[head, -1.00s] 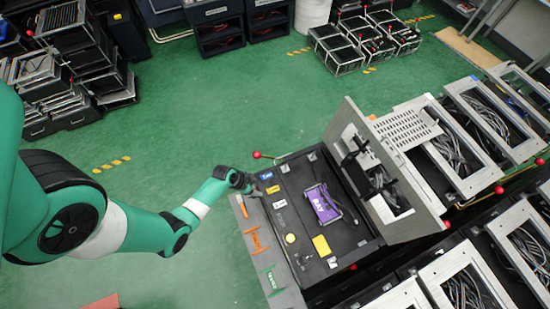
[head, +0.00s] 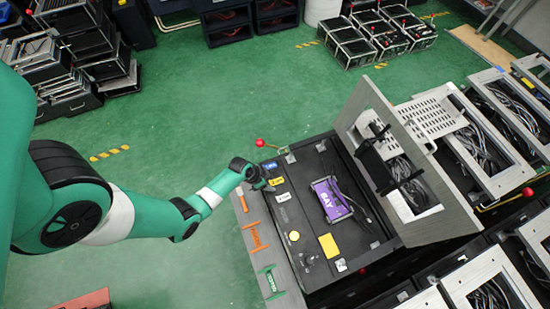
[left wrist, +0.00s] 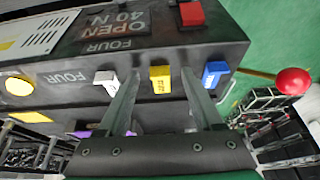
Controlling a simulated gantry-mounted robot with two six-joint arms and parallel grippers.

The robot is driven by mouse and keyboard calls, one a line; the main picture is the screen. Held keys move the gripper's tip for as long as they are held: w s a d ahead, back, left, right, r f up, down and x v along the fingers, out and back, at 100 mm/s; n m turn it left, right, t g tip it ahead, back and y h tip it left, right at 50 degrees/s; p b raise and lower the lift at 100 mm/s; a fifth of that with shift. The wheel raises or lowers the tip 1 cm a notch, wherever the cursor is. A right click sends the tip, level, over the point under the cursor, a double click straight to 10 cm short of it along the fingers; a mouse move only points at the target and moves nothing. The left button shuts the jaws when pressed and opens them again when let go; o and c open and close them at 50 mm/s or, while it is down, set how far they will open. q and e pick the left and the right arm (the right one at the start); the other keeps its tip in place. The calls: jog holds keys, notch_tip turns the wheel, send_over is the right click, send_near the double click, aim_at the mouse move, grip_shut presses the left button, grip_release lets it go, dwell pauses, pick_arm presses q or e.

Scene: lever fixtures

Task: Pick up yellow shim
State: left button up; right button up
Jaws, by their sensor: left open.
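The yellow shim (head: 276,182) is a small block on the dark panel near its upper left edge, between a blue one and a grey-white one. In the left wrist view the yellow shim (left wrist: 160,79) appears between my two fingertips, with black marks on its face. My left gripper (head: 264,184) is at the panel's left edge, next to the yellow shim. In the left wrist view its fingers (left wrist: 159,84) are spread and empty; I cannot tell how far they are from the shim.
The blue block (left wrist: 215,74) and the white block (left wrist: 106,82) flank the yellow shim closely. A red-knobbed lever (left wrist: 292,81) sticks out beyond the blue block. A purple box (head: 330,199) and a yellow square (head: 328,245) lie on the panel. A raised grey lid (head: 412,160) stands at right.

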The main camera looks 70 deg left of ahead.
pick_arm(q)
jog(key=shift+w+f, duration=0.1)
jog(key=shift+f, duration=0.05)
pick_arm(e)
jog(key=shift+f, duration=0.15)
pick_arm(q)
grip_shut()
jog(key=shift+r+p, duration=0.7)
jog(key=shift+p, duration=0.15)
notch_tip(320, 180, up, 3)
jog(key=p, duration=0.2)
jog(key=shift+f+p, duration=0.1)
jog(key=shift+p, duration=0.3)
jog(key=s+d+r+p, duration=0.7)
jog(key=s+d+r, duration=0.1)
jog(key=s, duration=0.3)
jog(key=shift+s+d+r, duration=0.15)
jog(key=shift+s+r, duration=0.05)
jog(key=shift+r, duration=0.2)
pick_arm(e)
notch_tip(320, 180, up, 12)
jog(key=shift+f, duration=0.25)
